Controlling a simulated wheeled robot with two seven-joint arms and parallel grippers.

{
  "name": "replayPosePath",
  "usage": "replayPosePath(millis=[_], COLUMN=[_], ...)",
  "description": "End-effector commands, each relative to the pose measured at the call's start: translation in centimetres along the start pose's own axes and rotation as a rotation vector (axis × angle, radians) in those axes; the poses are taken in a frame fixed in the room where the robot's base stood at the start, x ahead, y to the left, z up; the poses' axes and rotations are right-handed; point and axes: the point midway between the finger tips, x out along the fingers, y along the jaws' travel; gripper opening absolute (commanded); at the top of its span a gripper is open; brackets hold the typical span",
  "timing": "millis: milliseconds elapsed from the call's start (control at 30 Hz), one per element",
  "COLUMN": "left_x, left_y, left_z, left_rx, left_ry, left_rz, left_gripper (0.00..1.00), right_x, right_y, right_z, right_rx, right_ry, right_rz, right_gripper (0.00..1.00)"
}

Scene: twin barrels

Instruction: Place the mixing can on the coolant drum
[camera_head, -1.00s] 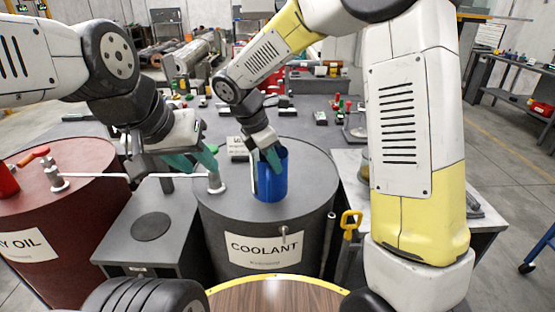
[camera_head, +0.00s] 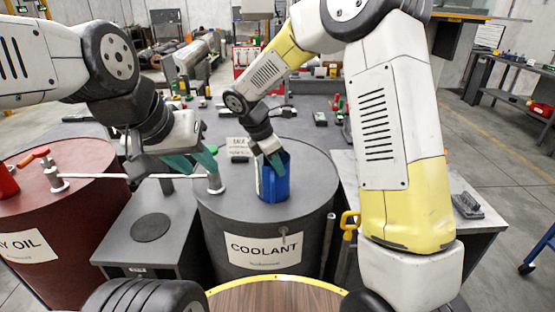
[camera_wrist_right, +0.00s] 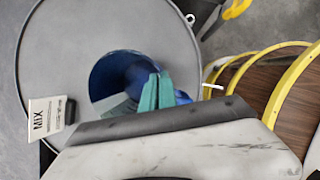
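The blue mixing can (camera_head: 278,184) is upright over the top of the grey coolant drum (camera_head: 310,190), near its middle; whether its base fully rests there is unclear. My right gripper (camera_head: 272,158) is at the can's rim with its teal fingers close together on the wall. The right wrist view shows these fingers (camera_wrist_right: 157,92) against the can's round blue opening (camera_wrist_right: 120,72). My left gripper (camera_head: 206,163) is over the coolant drum's left edge, beside a grey fitting, its teal fingers apart with nothing seen between them.
A dark red oil drum (camera_head: 90,190) stands at left, with a grey cabinet (camera_head: 160,205) between the drums. A small sign (camera_head: 238,144) stands behind the can. A grey side table (camera_head: 345,165) is to the right. The drum top right of the can is clear.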

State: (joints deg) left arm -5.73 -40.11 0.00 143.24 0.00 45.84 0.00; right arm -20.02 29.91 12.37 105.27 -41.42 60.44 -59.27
Motion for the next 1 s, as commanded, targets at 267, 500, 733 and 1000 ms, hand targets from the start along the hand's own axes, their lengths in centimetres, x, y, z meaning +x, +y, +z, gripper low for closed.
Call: replayPosePath(millis=[267, 500, 733, 1000], left_x=[0.0, 0.0, 0.0, 0.0], left_y=[0.0, 0.0, 0.0, 0.0], left_z=[0.0, 0.0, 0.0, 0.0], left_rx=[0.0, 0.0, 0.0, 0.0], left_ry=[0.0, 0.0, 0.0, 0.0], left_rz=[0.0, 0.0, 0.0, 0.0], left_gripper=[0.36, 0.36, 0.36, 0.36], right_x=[0.1, -0.3, -4.0, -9.6], right_y=[0.0, 0.0, 0.1, 0.0], right_z=[0.0, 0.1, 0.1, 0.1], right_rx=[0.0, 0.0, 0.002, 0.0], right_ry=[0.0, 0.0, 0.001, 0.001], right_rz=[-0.001, 0.001, 0.005, 0.002], right_gripper=[0.24, 0.24, 0.24, 0.24])
